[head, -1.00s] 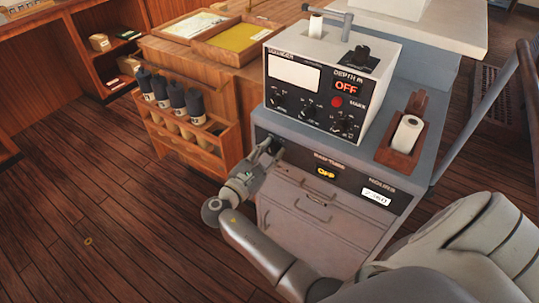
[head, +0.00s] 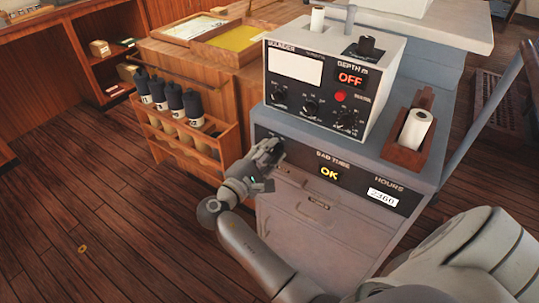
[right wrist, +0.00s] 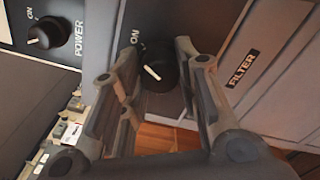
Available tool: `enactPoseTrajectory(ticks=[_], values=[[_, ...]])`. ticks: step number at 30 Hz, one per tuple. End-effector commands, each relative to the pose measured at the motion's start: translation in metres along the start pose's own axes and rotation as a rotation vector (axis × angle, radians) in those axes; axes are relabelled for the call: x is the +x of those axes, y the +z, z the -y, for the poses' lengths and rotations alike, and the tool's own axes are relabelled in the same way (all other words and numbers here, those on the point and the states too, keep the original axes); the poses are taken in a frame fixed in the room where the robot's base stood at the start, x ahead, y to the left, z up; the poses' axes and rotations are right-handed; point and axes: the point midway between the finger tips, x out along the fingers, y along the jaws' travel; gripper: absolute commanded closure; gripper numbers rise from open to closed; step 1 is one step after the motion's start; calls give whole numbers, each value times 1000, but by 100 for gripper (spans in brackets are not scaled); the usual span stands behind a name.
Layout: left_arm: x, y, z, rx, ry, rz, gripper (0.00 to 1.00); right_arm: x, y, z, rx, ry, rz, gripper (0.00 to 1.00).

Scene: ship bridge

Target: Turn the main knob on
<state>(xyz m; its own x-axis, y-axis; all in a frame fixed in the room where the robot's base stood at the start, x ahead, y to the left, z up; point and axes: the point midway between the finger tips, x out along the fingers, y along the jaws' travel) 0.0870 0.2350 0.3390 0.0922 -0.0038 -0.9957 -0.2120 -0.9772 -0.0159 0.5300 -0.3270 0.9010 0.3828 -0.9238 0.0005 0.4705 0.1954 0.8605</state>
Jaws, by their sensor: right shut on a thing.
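A black round knob (right wrist: 160,76) with a white pointer mark sits on the dark panel, with an "ON" label beside it, in the right wrist view. Its pointer slants to the upper left of that picture. My right gripper (right wrist: 158,60) has a finger on each side of this knob and is shut on it. In the head view my right gripper (head: 272,149) is at the left end of the grey cabinet's black panel (head: 304,160) and hides the knob. My left gripper is not in view.
A sounder box (head: 318,88) with several knobs and a red OFF display stands on the cabinet; a POWER knob (right wrist: 48,35) shows in the wrist view. A paper roll in a wooden holder (head: 407,156) is to its right. A wooden rack (head: 207,153) of dark cylinders stands left.

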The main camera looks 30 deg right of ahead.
Motion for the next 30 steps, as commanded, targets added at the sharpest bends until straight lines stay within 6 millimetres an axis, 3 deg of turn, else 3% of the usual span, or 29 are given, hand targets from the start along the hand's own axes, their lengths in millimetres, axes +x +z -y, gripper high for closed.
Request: enactPoseTrajectory(ticks=[16,17,21,30], values=[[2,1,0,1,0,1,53,0,1,-1,28,1,1,94],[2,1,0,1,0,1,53,0,1,-1,28,1,1,68],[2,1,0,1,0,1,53,0,0,-1,28,1,1,50],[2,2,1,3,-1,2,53,0,0,0,26,0,0,47]])
